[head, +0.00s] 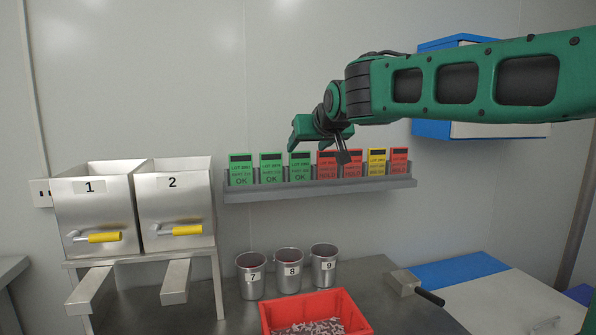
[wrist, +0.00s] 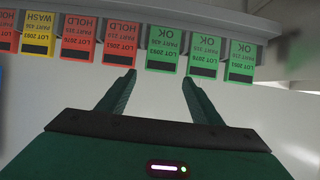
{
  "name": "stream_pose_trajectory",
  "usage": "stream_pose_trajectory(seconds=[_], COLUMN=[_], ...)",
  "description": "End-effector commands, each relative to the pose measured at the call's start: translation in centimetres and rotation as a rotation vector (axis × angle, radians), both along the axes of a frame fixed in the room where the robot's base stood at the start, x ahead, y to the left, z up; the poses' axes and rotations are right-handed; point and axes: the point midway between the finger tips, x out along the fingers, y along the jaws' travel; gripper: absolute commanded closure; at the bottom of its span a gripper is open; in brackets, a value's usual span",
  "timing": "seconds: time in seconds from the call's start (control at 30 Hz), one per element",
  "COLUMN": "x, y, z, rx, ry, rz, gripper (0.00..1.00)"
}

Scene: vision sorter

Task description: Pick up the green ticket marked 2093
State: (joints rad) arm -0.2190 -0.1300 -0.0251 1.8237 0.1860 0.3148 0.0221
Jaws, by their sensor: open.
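The green ticket marked LOT 2093 and OK (wrist: 163,48) stands in the grey wall rack (wrist: 110,12). It shows upside down in the wrist view, beyond and between my fingertips. In the head view it is the rightmost green ticket (head: 300,166), beside a red HOLD ticket. My gripper (wrist: 159,77) is open and empty, its two fingers pointing toward the rack. In the head view my gripper (head: 320,152) hangs in front of and slightly above the tickets, partly hiding the red ones. I see no contact with the ticket.
Two other green tickets, LOT 2076 (wrist: 203,54) and LOT 2051 (wrist: 241,61), stand beside it. Red tickets (wrist: 120,42) and a yellow one (wrist: 38,33) fill the other side. Numbered cups (head: 289,272) and a red bin (head: 350,310) stand on the bench below.

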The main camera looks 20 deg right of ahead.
Motion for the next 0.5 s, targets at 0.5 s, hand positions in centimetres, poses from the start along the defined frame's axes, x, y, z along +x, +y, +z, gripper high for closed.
stream_pose_trajectory(seconds=[0.5], x=[4.8], y=[0.3], z=[-2.1], rx=[0.000], ry=[0.001], rz=[-0.001], gripper=[0.41])
